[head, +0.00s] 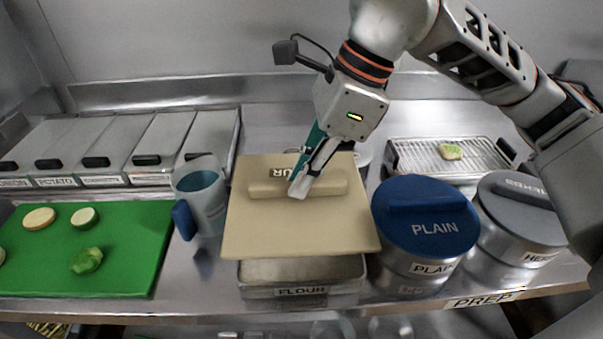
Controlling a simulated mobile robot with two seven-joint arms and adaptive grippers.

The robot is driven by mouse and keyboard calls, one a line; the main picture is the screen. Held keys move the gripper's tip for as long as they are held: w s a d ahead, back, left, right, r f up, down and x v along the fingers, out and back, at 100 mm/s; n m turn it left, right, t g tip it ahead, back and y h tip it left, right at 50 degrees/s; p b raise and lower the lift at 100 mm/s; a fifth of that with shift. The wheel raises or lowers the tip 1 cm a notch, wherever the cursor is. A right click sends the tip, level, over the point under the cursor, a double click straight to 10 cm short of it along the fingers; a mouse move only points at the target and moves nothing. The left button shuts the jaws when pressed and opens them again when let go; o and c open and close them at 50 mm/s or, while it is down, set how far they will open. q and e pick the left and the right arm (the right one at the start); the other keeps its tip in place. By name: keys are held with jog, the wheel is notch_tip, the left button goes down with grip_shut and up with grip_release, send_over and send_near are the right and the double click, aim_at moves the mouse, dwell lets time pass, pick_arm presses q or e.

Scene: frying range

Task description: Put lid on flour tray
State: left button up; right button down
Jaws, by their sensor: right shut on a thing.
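The flour lid (298,228) is a beige, roughly square plate with a raised bar handle. My right gripper (302,185) comes down from above and is shut on this handle. The lid hides the upper part of the flour tray (262,272), a metal tray labelled FLOUR at the counter's front edge. The tray's front shows below the lid's front edge. The lid looks held above the tray and set back from its front; the exact gap cannot be told. My left gripper is not in view.
A blue-handled jug (199,195) stands close to the lid's left side, and a tin with a blue PLAIN lid (426,218) close to its right. A grey-lidded tin (520,225), wire rack tray (450,158), green board (120,265) and several lidded bins (160,140) surround them.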

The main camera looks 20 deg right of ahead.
aim_at(303, 201)
jog(key=shift+s+f+b, duration=0.2)
jog(key=shift+f+b, duration=0.2)
jog(key=shift+f, duration=0.65)
notch_tip(303, 201, down, 3)
jog(key=shift+r+b, duration=0.1)
jog(key=shift+b, duration=0.95)
jog(key=shift+w+f+b, duration=0.1)
jog(key=shift+f+b, duration=0.25)
jog(key=shift+f, duration=0.45)
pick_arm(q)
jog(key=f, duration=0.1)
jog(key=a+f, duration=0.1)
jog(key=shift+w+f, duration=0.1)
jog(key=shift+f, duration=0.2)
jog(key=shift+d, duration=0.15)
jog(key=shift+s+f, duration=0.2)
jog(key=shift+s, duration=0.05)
pick_arm(e)
jog(key=shift+f, duration=0.3)
jog(key=c, duration=2)
grip_release()
